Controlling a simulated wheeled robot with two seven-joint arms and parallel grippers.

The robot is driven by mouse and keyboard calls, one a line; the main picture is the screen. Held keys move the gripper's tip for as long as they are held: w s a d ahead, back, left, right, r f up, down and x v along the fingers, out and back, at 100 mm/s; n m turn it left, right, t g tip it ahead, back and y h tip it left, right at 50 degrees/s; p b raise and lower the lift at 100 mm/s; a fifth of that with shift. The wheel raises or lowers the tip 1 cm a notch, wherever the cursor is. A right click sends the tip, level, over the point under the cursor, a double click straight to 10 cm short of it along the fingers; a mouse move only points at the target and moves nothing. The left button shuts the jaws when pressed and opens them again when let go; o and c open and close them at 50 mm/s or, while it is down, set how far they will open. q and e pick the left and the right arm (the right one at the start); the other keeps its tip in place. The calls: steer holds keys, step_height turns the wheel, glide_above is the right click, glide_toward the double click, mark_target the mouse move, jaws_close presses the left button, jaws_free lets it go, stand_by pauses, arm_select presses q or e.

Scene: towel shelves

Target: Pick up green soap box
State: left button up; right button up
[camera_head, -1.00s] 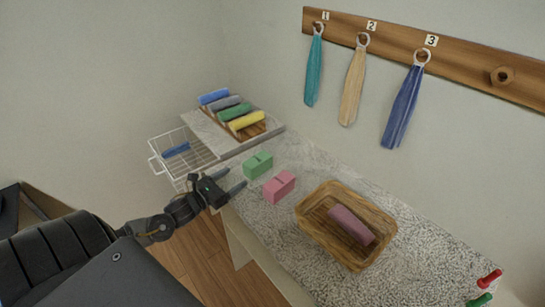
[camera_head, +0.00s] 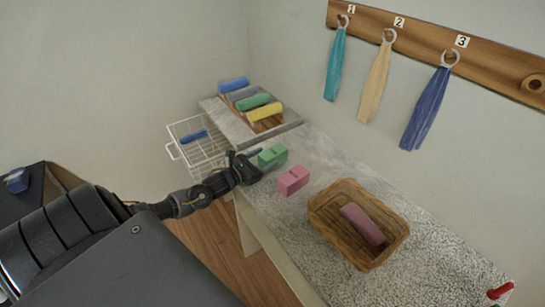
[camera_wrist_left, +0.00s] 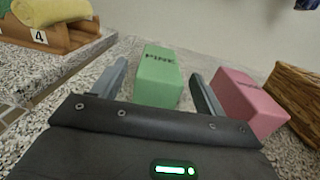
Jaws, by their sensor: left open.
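The green soap box (camera_head: 273,156) stands on the speckled counter, near the edge of the raised shelf, with the pink box (camera_head: 293,180) to its right. My left gripper (camera_head: 258,160) is right beside the green box on its near left side. In the left wrist view the green soap box (camera_wrist_left: 159,78) shows dark lettering on top and stands between and just beyond the two open fingers (camera_wrist_left: 158,88). The pink box (camera_wrist_left: 250,102) is just outside the right finger there. My right gripper is not in view.
A wicker basket (camera_head: 335,246) with a mauve rolled towel (camera_head: 362,224) stands to the right. A wire basket (camera_head: 186,154) hangs at the left. Rolled towels lie on a wooden rack on the raised shelf (camera_head: 226,120). Three towels hang on numbered hooks.

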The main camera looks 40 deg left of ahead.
mark_target(273, 151)
arm_select(q)
steer(key=w, duration=0.1)
steer(key=w+p, duration=0.1)
steer(key=w, duration=0.2)
steer(key=shift+d+r, duration=0.15)
steer(key=shift+d, duration=0.2)
steer(key=shift+w+d, duration=0.1)
steer(key=shift+w, duration=0.25)
steer(key=shift+s, duration=0.1)
steer(key=c, duration=1.1)
